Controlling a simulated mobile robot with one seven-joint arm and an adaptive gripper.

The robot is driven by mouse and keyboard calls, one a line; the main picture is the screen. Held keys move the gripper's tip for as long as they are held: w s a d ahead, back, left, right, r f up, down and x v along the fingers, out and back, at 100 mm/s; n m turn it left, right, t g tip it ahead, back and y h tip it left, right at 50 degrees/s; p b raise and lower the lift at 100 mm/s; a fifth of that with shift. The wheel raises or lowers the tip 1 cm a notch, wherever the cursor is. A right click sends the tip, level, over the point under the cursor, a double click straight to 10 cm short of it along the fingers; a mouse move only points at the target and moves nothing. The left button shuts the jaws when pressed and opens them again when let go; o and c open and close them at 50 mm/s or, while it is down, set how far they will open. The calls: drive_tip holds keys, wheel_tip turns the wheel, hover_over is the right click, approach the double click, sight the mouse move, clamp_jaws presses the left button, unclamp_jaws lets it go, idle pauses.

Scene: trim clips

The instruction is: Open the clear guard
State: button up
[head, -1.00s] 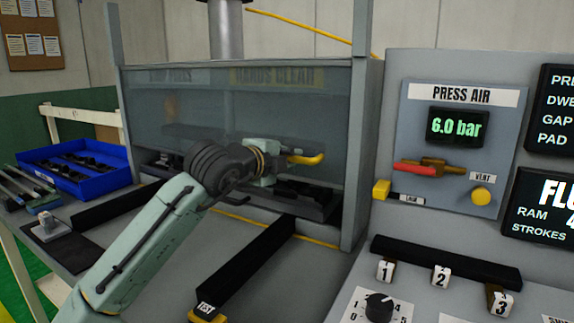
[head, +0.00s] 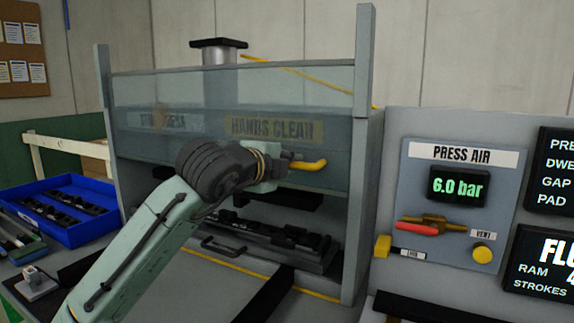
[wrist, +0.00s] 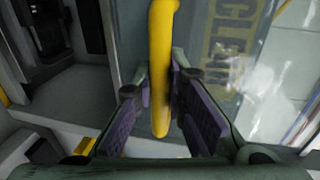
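The clear guard (head: 190,92) is a see-through panel at the front of the press, with a HANDS CLEAR label. It is raised, with a gap below its lower edge. Its yellow handle (head: 310,165) sticks out at the lower right of the panel. My gripper (head: 288,164) is at the handle. The guard (wrist: 270,65) also shows at the right there.
Dark tooling (head: 265,238) sits inside the press under the guard. The press frame's right post (head: 358,200) stands close to the handle. The PRESS AIR panel (head: 455,205) is to the right, reading 6.0 bar. A blue bin (head: 60,235) stands at the left.

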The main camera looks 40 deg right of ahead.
drive_tip(key=o, duration=0.5)
drive_tip(key=v, duration=1.2)
